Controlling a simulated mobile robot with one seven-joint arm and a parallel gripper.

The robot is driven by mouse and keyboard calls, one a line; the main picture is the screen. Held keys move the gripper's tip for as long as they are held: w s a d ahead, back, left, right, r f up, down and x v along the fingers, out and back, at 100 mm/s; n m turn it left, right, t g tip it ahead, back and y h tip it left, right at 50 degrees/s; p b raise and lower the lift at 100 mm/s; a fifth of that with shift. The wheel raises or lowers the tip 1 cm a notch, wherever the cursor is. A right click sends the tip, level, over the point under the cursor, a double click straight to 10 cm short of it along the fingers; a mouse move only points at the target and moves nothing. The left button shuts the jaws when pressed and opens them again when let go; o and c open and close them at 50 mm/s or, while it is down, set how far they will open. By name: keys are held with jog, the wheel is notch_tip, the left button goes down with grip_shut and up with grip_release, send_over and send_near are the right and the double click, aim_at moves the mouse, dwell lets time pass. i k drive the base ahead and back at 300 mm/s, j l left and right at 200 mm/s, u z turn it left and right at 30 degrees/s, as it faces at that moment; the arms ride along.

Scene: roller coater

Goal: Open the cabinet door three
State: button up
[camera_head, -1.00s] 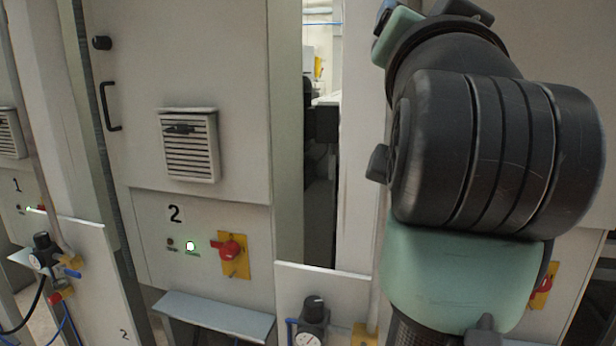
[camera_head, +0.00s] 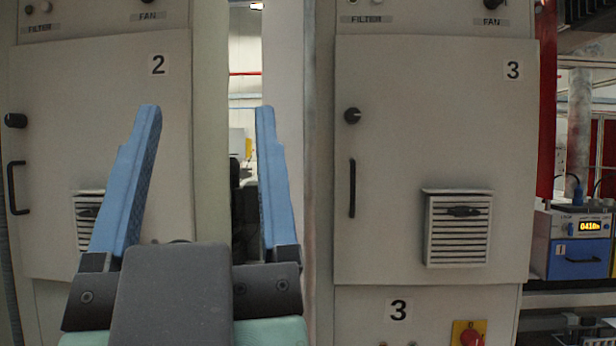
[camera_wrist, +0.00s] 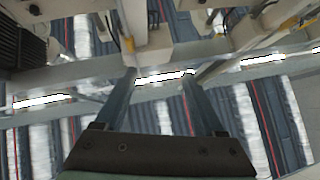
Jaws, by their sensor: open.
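Cabinet door three (camera_head: 428,130) is a pale grey panel marked 3, closed, at the right of the head view. It has a black vertical handle (camera_head: 352,188) on its left side, a black knob (camera_head: 352,116) above the handle and a louvred vent (camera_head: 458,228) low on the right. My gripper (camera_head: 208,108), with two blue fingers spread wide, is open and empty. In the picture it is left of door three, in front of cabinet two and the gap. The wrist view shows the open fingers (camera_wrist: 165,75) with nothing between them; no door handle is clear there.
Cabinet door two (camera_head: 120,110), closed, is on the left with its own black handle (camera_head: 14,188). A narrow gap (camera_head: 243,160) separates the cabinets. A red switch (camera_head: 470,336) sits below door three. A blue-fronted device (camera_head: 580,255) with a lit display stands on the right.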

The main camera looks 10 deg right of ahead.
aim_at(441, 116)
jog(key=i+l, duration=0.15)
jog(key=l, duration=0.2)
jog(key=i+l, duration=0.15)
jog(key=l, duration=0.2)
jog(key=i+l, duration=0.15)
jog(key=l, duration=0.2)
jog(key=i+l, duration=0.2)
jog(key=l, duration=0.15)
jog(key=u, duration=0.05)
